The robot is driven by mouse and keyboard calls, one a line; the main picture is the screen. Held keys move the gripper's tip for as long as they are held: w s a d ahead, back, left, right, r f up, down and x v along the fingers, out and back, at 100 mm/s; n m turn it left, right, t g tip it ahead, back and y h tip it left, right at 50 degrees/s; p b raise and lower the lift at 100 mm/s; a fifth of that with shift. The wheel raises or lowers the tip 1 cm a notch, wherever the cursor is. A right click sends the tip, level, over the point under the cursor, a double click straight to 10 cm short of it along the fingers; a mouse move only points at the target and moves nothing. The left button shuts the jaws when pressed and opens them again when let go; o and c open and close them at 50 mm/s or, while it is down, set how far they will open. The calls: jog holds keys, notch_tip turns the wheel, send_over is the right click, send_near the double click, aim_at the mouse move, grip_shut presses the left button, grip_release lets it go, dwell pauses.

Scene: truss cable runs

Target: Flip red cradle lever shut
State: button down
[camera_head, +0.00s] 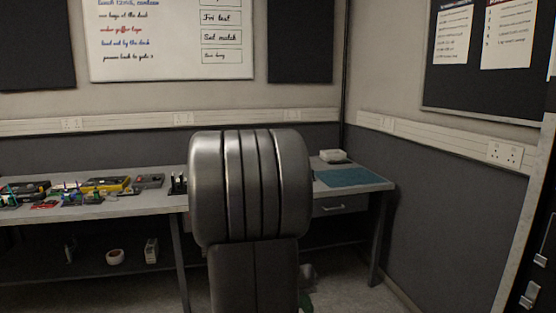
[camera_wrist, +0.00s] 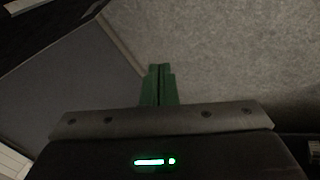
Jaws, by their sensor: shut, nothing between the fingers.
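No red cradle or lever can be made out in either view. My gripper (camera_wrist: 159,70) shows in the wrist view as two green fingers closed against each other, with nothing between them. It points at bare grey floor and a dark panel, apart from any object. In the head view my own grey arm fills the middle and hides part of the bench behind it. A small green bit of my gripper shows low beside the arm.
A long bench (camera_head: 100,209) runs along the back wall, with several tools and cases on its left part. A blue mat (camera_head: 341,177) and a white box (camera_head: 333,156) are on its right end. A tape roll (camera_head: 115,257) sits below. Floor at right is clear.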

jog(key=w+a+r+m+t+h+p, duration=0.1)
jog(key=w+a+r+m+h+p, duration=0.1)
jog(key=w+r+p, duration=0.7)
jog(key=w+r+m, duration=0.1)
jog(key=w+r, duration=0.1)
jog(key=w, duration=0.1)
jog(key=shift+w+r, duration=0.3)
jog(key=shift+w, duration=0.1)
jog(key=shift+w, duration=0.15)
